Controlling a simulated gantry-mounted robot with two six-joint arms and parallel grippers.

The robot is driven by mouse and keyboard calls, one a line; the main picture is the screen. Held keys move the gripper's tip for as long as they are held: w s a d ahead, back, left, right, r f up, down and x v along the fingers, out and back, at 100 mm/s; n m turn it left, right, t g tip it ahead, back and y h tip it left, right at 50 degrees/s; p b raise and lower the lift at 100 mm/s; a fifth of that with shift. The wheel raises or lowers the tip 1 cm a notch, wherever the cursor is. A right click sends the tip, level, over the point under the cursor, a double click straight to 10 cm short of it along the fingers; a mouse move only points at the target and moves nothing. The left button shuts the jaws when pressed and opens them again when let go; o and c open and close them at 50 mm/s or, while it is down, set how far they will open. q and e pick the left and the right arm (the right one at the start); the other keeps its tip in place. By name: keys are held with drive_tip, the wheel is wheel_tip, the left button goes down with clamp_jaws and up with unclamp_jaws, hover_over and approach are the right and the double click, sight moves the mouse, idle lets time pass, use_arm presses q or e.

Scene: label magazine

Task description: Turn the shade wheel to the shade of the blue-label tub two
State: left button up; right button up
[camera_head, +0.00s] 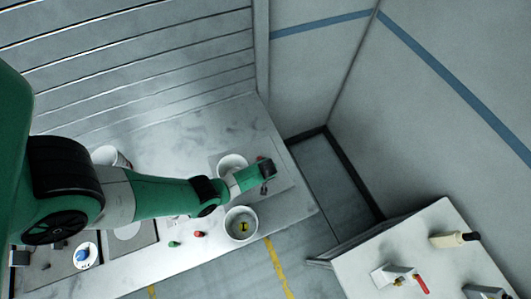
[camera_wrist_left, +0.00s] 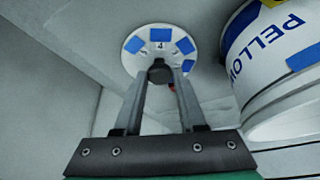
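My left gripper (camera_head: 266,172) is at the far right end of the table, beside a white tub (camera_head: 231,161). In the left wrist view, a white disc with blue patches and the figure 4, the shade wheel (camera_wrist_left: 146,58), lies ahead. Its dark centre knob (camera_wrist_left: 159,71) fills the space between my fingertips, with no clear gap. In the head view I cannot make out the wheel near my gripper. A white tub with a blue label and blue lettering (camera_wrist_left: 285,60) stands close on the right in the wrist view. My right gripper is not in view.
Another white tub (camera_head: 241,222) stands open at the table's front edge. Small green (camera_head: 174,243) and red (camera_head: 198,234) pieces lie left of it.

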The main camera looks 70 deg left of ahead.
use_arm(q)
clamp_jaws()
